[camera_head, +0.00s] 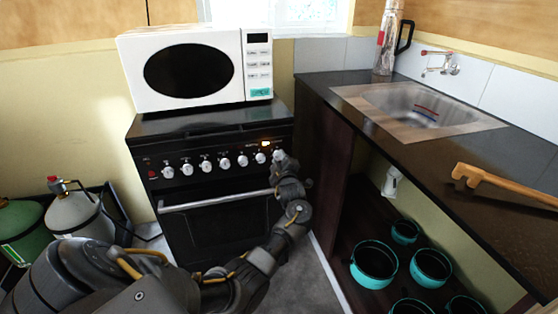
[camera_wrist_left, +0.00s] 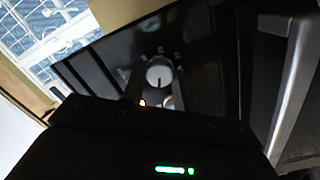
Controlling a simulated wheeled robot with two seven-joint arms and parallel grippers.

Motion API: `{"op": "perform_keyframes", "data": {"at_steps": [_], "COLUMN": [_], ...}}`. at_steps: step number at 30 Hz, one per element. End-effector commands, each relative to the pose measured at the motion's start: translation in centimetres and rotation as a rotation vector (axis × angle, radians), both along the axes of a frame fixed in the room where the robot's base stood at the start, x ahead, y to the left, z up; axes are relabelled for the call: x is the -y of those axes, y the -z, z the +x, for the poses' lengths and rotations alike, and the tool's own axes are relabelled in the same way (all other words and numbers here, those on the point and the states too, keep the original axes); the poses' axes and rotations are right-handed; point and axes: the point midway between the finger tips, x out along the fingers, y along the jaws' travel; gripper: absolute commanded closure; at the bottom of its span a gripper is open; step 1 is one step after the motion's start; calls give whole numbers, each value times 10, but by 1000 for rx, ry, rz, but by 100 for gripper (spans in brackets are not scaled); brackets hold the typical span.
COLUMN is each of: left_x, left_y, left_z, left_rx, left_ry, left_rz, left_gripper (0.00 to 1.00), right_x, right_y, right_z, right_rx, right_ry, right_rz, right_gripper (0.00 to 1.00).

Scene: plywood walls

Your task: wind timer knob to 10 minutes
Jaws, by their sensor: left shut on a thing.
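The black stove (camera_head: 220,218) has a row of white knobs along its front panel. My left gripper (camera_head: 279,162) is at the right end of this row and partly covers the rightmost knob (camera_head: 278,155), which I take to be the timer knob. In the left wrist view this round white knob (camera_wrist_left: 158,72) lies at the tip of my dark gripper, with small pale marks around it and a dark reddish line on its lower part. My left gripper is shut on it. The fingers are dark and hard to see. A second pale knob is mostly hidden. My right gripper is out of view.
A white microwave (camera_head: 195,68) stands on the stove. The oven handle (camera_head: 216,201) runs below the knobs. The dark counter (camera_head: 440,140) with a sink (camera_head: 425,104) is close on the right, with teal pots (camera_head: 374,263) beneath. Gas cylinders (camera_head: 78,216) stand at left.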

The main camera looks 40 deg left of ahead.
Motion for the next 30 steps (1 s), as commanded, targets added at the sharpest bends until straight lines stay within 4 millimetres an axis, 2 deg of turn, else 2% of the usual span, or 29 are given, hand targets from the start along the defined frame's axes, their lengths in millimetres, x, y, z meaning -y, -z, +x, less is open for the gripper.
{"op": "perform_keyframes", "data": {"at_steps": [6,15,16,21,30], "left_x": [0,0,0,0,2], "left_y": [-1,-1,-1,0,0], "left_z": [0,0,0,0,-1], "left_rx": [1,2,2,1,1], "left_ry": [0,0,0,1,1], "left_rz": [1,0,0,1,0], "left_gripper": [93,93,69,49,49], "right_x": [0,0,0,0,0], "right_y": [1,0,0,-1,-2], "right_z": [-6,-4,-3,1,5], "right_rx": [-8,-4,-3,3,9], "right_ry": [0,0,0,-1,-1], "right_rz": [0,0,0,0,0], "right_gripper": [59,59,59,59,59]}}
